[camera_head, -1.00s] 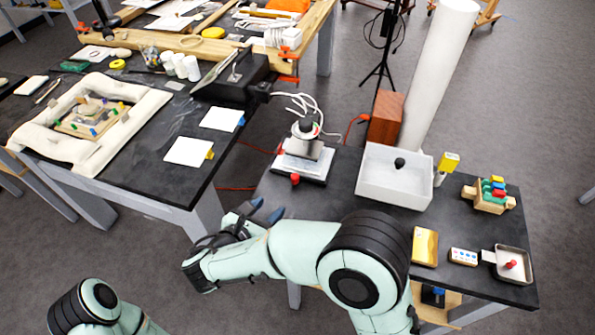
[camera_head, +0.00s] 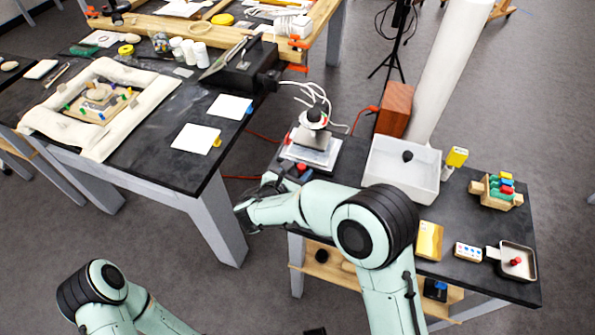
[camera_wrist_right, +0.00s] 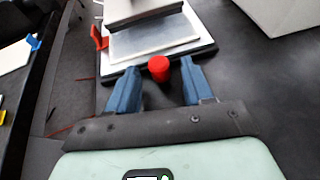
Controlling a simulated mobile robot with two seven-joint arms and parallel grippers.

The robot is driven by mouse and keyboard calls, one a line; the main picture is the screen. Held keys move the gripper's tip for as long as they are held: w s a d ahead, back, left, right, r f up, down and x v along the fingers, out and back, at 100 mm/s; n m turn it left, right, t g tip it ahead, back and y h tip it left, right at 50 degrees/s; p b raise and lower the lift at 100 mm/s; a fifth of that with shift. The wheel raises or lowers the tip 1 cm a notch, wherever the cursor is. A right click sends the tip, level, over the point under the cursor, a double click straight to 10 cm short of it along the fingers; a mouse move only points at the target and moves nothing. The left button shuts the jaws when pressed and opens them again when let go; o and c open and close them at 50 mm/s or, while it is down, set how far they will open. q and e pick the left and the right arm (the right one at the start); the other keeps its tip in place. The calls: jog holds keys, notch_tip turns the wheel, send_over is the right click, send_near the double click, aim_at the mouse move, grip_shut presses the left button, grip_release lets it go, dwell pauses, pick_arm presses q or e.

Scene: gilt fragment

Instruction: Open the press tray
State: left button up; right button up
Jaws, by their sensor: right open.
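The press (camera_head: 312,135) stands at the left end of the right black table, with a pale flat tray (camera_head: 308,155) low in it. A red knob (camera_head: 302,168) sits at the tray's front edge. In the right wrist view the tray (camera_wrist_right: 150,45) lies ahead and the red knob (camera_wrist_right: 159,70) stands between the fingertips. My right gripper (camera_wrist_right: 160,66) is open, one blue finger on each side of the knob, with gaps visible. In the head view my right gripper (camera_head: 289,181) is partly hidden by its wrist. Only part of my left arm shows at lower left.
A white open box (camera_head: 402,172) stands right of the press, with a brick-coloured block (camera_head: 395,108) behind. A yellow block (camera_head: 428,240) and a small pan (camera_head: 516,261) lie at the front right. The left table (camera_head: 165,150) stands close by, across a gap.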

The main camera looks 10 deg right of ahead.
jog(key=shift+w+d, duration=0.1)
grip_shut()
jog(key=s+a, duration=0.2)
jog(key=s, duration=0.1)
jog(key=s+a, duration=0.2)
jog(key=s, duration=0.1)
jog(key=s+a+b, duration=0.1)
jog(key=s+a, duration=0.1)
jog(key=s, duration=0.1)
jog(key=shift+f, duration=0.1)
grip_release()
jog(key=shift+w, duration=0.1)
jog(key=shift+a, duration=0.1)
jog(key=v, duration=1.3)
